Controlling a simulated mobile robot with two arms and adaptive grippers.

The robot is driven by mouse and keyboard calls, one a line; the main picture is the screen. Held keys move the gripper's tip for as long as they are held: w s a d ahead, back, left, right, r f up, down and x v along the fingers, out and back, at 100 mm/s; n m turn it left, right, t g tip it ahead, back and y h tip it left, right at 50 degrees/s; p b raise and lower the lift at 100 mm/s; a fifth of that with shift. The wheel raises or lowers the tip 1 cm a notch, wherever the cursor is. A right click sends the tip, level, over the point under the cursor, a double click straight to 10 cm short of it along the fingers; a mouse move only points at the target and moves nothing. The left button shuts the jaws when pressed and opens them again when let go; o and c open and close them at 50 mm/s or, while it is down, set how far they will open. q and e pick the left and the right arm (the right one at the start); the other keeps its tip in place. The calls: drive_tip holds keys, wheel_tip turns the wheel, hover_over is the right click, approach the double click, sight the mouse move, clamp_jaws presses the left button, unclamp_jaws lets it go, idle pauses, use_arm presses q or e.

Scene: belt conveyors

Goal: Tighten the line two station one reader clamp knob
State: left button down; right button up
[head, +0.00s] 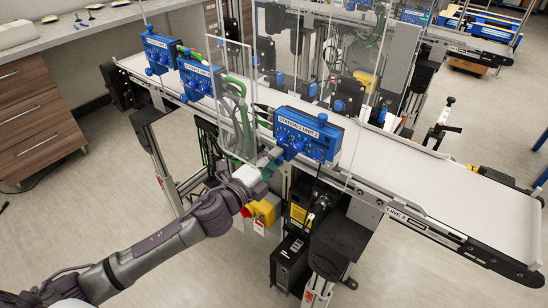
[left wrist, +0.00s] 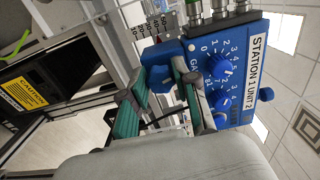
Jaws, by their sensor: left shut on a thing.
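The blue box labelled STATION 1 UNIT 2 (head: 308,133) stands at the near side of the line two conveyor. It also shows in the left wrist view (left wrist: 256,75), tilted, with numbered dials on its face. My left gripper (head: 268,164) reaches its left end from the lower left. In the left wrist view my left gripper (left wrist: 163,113) has its green-padded fingers shut on a blue knob (left wrist: 158,79) beside the box. The fingers hide part of the knob. Its turn position cannot be told. My right gripper is not in view.
The white belt (head: 400,168) runs behind the box, with clear panels (head: 350,110) standing close by. More blue boxes (head: 197,78) hang along the conveyor to the left. A yellow and red switch (head: 260,212) sits just below my left gripper. Open floor lies at lower left.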

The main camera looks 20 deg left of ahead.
use_arm(q)
drive_tip(key=shift+m, duration=1.4)
drive_tip(key=shift+p, duration=0.3)
drive_tip(key=c, duration=0.9)
unclamp_jaws()
drive_tip(key=shift+o, duration=0.2)
drive_tip(key=v, duration=1.2)
